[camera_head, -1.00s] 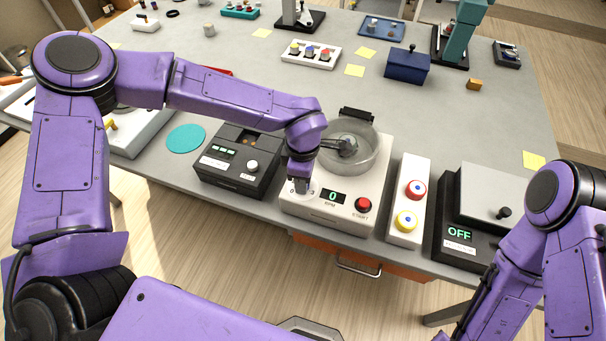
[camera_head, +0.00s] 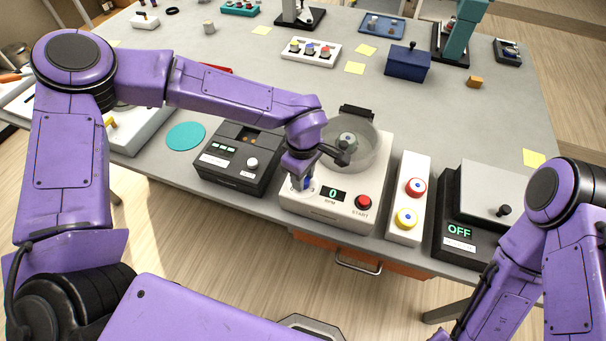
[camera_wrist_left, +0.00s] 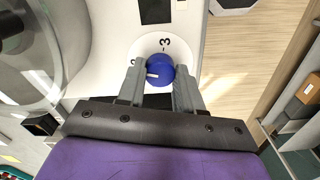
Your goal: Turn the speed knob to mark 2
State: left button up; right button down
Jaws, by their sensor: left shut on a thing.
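The speed knob (camera_wrist_left: 160,68) is blue with a white pointer line, on a white round dial in the left wrist view. The pointer aims left and slightly down in that view. A mark 3 (camera_wrist_left: 165,43) shows above the knob; another mark left of it is partly hidden by a finger. My left gripper (camera_wrist_left: 160,74) is shut on the knob, one finger on each side. In the head view my left gripper (camera_head: 302,180) is at the front left of the white machine (camera_head: 335,212). Its display (camera_head: 333,194) reads 0 RPM. My right gripper is out of view.
The machine has a red START button (camera_head: 363,202) and a clear bowl (camera_head: 365,150) behind the panel. A dark box with a white knob (camera_head: 252,164) stands to the left. A white panel with red and yellow buttons (camera_head: 408,205) stands to the right, beside a device reading OFF (camera_head: 459,233).

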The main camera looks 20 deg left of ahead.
pick_arm(q)
jog(key=shift+w+r, duration=0.1)
jog(key=o, duration=1)
jog(key=shift+o, duration=0.2)
notch_tip(320, 180, up, 10)
jog(key=b, duration=0.2)
jog(key=shift+r+b, duration=0.25)
jog(key=shift+b, duration=0.05)
